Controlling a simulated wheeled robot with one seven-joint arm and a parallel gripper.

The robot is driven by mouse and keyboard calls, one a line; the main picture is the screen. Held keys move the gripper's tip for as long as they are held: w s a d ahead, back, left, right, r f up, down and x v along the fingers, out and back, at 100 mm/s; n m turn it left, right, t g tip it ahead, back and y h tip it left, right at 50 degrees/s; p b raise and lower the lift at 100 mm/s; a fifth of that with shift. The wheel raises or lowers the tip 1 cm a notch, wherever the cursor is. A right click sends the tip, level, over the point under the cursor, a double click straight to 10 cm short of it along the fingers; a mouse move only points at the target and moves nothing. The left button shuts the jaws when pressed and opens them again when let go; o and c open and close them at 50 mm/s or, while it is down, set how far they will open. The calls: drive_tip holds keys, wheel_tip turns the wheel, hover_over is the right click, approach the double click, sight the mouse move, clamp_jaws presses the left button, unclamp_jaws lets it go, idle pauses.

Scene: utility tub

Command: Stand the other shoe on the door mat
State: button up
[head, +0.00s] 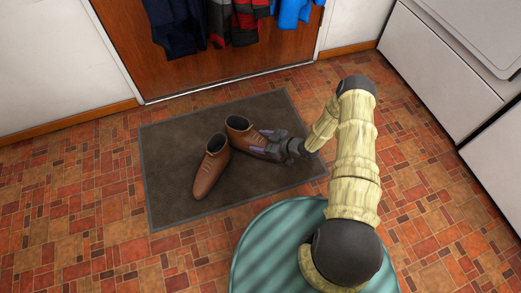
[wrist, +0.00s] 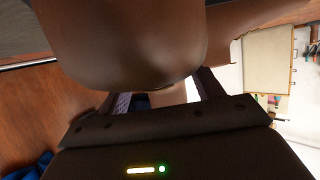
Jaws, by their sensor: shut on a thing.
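Two brown shoes are at the door mat (head: 180,185), a dark mat with a grey border in front of the door. One brown shoe (head: 208,175) stands upright on the mat, toe toward the front. The other brown shoe (head: 245,134) is just right of it, over the mat, with my gripper (head: 268,143) shut on it from the right. I cannot tell whether its sole touches the mat. In the wrist view the held shoe (wrist: 130,45) fills the upper middle, between the fingers of my gripper (wrist: 150,98).
A wooden door (head: 200,70) with hanging jackets (head: 240,20) is behind the mat. White appliances (head: 440,60) stand at the right. The mat's left part and right front are bare. Tiled floor (head: 70,220) lies open at the left.

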drive_tip(key=shift+f+b, duration=1.3)
drive_tip(key=shift+f, duration=1)
drive_tip(key=shift+r, duration=0.1)
drive_tip(key=o, duration=1.4)
